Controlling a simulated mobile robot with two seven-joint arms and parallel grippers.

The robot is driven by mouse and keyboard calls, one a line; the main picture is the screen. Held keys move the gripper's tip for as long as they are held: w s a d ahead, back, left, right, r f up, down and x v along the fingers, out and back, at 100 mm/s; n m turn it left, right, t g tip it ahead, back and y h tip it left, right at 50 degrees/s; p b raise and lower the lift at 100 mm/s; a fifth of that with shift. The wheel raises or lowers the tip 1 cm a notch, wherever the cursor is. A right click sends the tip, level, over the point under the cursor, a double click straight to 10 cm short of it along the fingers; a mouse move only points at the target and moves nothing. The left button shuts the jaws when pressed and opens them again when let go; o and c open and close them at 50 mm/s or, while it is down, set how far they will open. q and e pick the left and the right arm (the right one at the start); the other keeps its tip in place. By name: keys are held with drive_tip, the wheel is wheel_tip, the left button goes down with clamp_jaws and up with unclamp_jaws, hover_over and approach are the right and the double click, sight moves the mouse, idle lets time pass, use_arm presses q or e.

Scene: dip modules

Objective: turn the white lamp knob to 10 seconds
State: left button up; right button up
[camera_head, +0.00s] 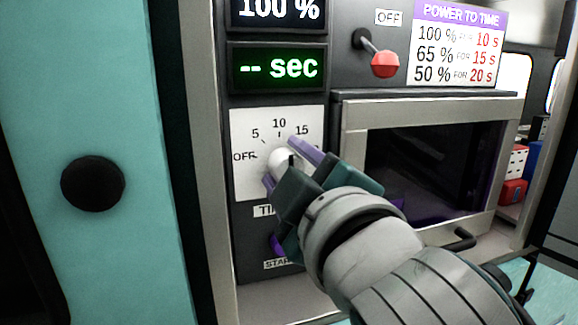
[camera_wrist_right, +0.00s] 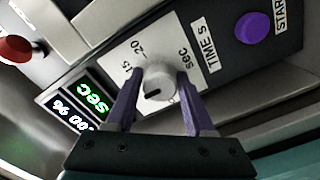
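The white lamp knob (camera_head: 279,161) sits on a white dial plate (camera_head: 246,117) marked OFF, 5, 10 and 15. It also shows in the right wrist view (camera_wrist_right: 158,78), with a dark pointer mark on its face. I cannot tell exactly which mark it points to. My right gripper (camera_head: 280,163) has its purple fingers on either side of the knob; in the right wrist view the gripper (camera_wrist_right: 158,75) shows small gaps between fingers and knob, so it looks open around it. The green display (camera_head: 278,68) above reads "-- sec". My left gripper is not in view.
A purple start button (camera_wrist_right: 252,28) is below the dial. A lever with a red ball (camera_head: 385,64) sits at upper right, beside a power-to-time chart (camera_head: 458,45). A dark-windowed chamber (camera_head: 420,150) is right of the panel. A black round knob (camera_head: 93,184) is on the teal panel.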

drive_tip(key=o, duration=0.3)
drive_tip(key=b+v, duration=0.1)
drive_tip(key=v, duration=0.9)
